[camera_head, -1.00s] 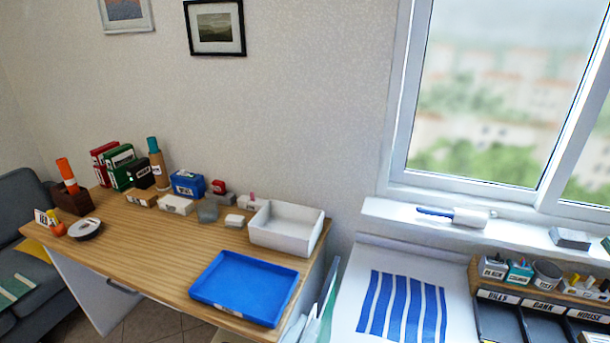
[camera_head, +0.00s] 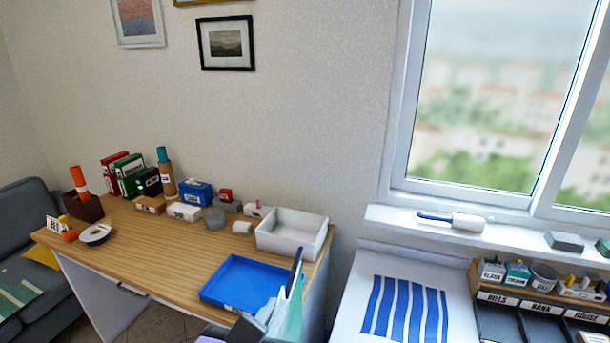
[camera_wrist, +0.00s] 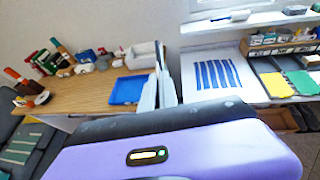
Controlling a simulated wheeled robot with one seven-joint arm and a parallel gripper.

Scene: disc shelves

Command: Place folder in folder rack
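My gripper (camera_wrist: 157,98), with its purple and dark grey body, fills the lower part of the wrist view. Its pale fingers point forward and appear close together on a thin upright folder (camera_head: 294,312). In the head view the folder is greenish with a dark edge, near the bottom centre, in front of the blue tray's right corner. In the wrist view the folder shows almost edge-on. The gripper (camera_head: 270,312) hides part of it. I cannot pick out a folder rack for certain; red (camera_head: 113,172) and green (camera_head: 128,175) binders stand upright at the desk's back left.
The wooden desk (camera_head: 170,252) has clear room at its middle. A blue tray (camera_head: 240,280) and a white bin (camera_head: 292,233) occupy its right side. Small boxes and a cup line the back. A white table (camera_head: 345,315) with a striped sheet and an organizer (camera_head: 500,297) stands right.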

